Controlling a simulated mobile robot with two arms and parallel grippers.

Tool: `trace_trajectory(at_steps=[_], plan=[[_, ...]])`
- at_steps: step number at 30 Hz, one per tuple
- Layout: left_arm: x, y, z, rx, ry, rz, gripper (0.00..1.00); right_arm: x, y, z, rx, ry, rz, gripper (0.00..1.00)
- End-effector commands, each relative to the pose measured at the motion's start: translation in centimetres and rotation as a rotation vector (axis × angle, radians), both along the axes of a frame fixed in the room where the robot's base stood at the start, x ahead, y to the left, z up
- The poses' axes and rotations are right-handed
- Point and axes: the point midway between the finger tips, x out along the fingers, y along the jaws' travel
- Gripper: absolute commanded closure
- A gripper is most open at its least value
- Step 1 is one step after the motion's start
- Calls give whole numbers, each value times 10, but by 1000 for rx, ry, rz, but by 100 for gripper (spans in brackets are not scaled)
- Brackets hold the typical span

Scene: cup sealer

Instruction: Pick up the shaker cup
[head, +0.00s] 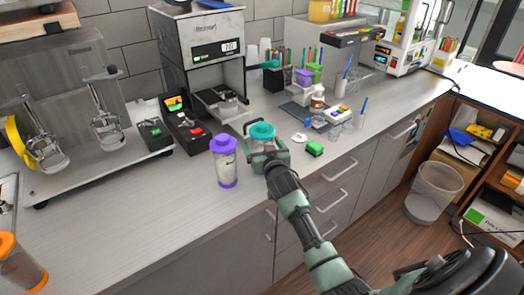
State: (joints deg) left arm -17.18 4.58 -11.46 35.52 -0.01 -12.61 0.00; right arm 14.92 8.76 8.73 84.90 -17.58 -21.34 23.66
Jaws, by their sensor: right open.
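A clear shaker cup with a teal lid (262,130) stands on the grey counter near the middle of the head view. My right gripper (265,148) is open at this cup, and its jaws appear to be on either side of the cup body. The gripper hides most of the cup's lower part, so I cannot tell whether the fingers touch it. A second shaker cup with a purple lid (225,163) stands upright just left of the gripper. A third cup with an orange lid (18,262) is at the lower left edge. My left gripper is not in view.
The cup sealer (207,60) stands behind the cups. A black box with buttons (186,125) is left of the gripper. The front left of the counter (130,215) is clear.

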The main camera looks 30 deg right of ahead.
Motion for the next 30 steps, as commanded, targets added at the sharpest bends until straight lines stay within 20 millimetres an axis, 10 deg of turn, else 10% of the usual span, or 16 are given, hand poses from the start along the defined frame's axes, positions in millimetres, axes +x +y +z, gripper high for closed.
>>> trace_trajectory(at_steps=[11,21,30], plan=[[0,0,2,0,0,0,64,9,-3,-2,-1,0,0,10],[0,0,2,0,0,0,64,9,-3,1,-2,-4,1,98],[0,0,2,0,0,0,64,9,-3,3,-2,-4,0,98]])
